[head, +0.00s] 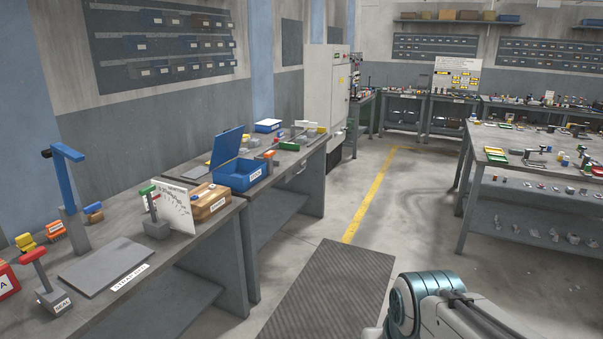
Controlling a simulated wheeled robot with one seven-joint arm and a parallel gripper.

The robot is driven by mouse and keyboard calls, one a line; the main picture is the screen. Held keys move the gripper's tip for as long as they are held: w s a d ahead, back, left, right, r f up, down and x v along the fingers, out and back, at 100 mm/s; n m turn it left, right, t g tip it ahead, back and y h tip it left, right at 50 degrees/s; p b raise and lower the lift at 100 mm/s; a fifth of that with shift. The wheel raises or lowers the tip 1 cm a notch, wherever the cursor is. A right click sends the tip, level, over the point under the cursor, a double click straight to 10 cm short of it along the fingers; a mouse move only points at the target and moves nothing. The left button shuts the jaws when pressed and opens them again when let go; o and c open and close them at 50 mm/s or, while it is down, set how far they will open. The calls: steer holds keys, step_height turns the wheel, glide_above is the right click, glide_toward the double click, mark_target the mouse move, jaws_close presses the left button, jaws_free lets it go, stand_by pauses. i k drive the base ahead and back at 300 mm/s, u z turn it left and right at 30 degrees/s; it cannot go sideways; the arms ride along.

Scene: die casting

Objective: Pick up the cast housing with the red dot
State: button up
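I cannot make out a cast housing with a red dot in the head view. Several small grey parts (553,236) lie on the lower shelf of the right workbench, too small to tell what they are or whether any has a dot. More small grey parts (541,186) lie higher on that bench's near side. Part of my arm shows at the bottom right. My gripper is outside the picture.
A right workbench (540,146) carries many small items. A dark floor mat (325,290) and a yellow floor line (370,195) lie in the clear aisle between them.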

mark_target(311, 133)
steer(key=z, duration=0.1)
steer(key=i, duration=3.3)
steer(key=u, duration=0.2)
